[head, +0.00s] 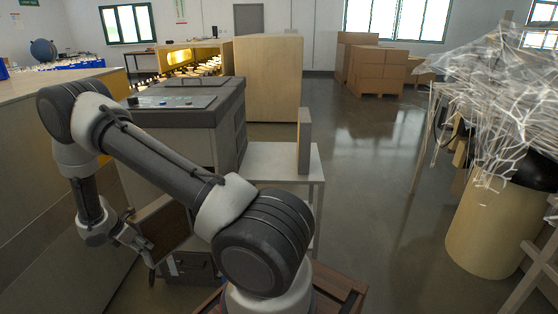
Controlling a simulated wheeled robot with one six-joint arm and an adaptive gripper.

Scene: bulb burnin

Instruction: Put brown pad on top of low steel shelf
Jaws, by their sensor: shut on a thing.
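My gripper (137,240) is at the lower left, low beside the wooden-sided counter, and is shut on the brown pad (166,227). The pad is a flat brown square with a lighter edge, held tilted. Its lower left part is partly hidden by the gripper, and the fingertips are hard to make out. A low pale metal stand (262,160), which looks like the low steel shelf, is right of centre, beyond my arm and apart from the pad. A narrow grey-and-tan block (304,141) stands upright on its right side. My arm hides the stand's lower left part.
A grey machine (188,110) with a control panel stands left of the stand. A dark grey box (188,268) is below the pad. A tall wooden cabinet (268,77) is behind. Open floor (372,190) lies right of the stand; a wrapped drum (490,225) is farther right.

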